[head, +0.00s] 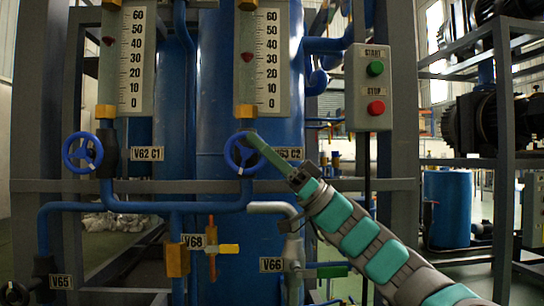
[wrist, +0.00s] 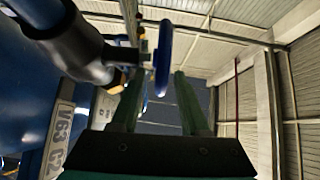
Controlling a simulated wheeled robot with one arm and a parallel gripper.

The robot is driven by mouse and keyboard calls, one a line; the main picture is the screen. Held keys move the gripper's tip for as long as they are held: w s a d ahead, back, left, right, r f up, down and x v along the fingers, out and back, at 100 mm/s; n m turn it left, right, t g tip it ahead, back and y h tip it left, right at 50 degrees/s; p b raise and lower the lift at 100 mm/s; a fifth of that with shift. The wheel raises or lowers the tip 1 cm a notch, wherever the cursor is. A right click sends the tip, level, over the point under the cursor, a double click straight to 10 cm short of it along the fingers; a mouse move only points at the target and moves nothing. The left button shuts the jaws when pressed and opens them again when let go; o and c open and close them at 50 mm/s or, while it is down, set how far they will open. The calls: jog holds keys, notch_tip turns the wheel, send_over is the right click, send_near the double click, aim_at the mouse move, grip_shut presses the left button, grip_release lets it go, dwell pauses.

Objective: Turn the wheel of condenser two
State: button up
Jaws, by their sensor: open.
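The blue wheel of condenser two (head: 232,158) is on the valve beside the label V63 C2 (head: 291,154), below the right-hand gauge. My gripper (head: 252,138) reaches in from the lower right, with its green fingertips at the wheel's upper right edge. In the wrist view the wheel (wrist: 163,50) is seen edge-on. Its near rim lies between the two spread fingers of my open gripper (wrist: 158,82). I see a gap on the finger sides and cannot tell whether either finger touches the rim. The valve's dark stem shows at the wheel's left.
A similar blue wheel (head: 82,152), labelled V62 C1 (head: 148,154), is to the left. Two gauges (head: 262,60) stand above. A start/stop box (head: 368,87) hangs at right. Pipes and a yellow-handled valve V68 (head: 228,249) lie below.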

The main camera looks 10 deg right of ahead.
jog(key=shift+v, duration=1.55)
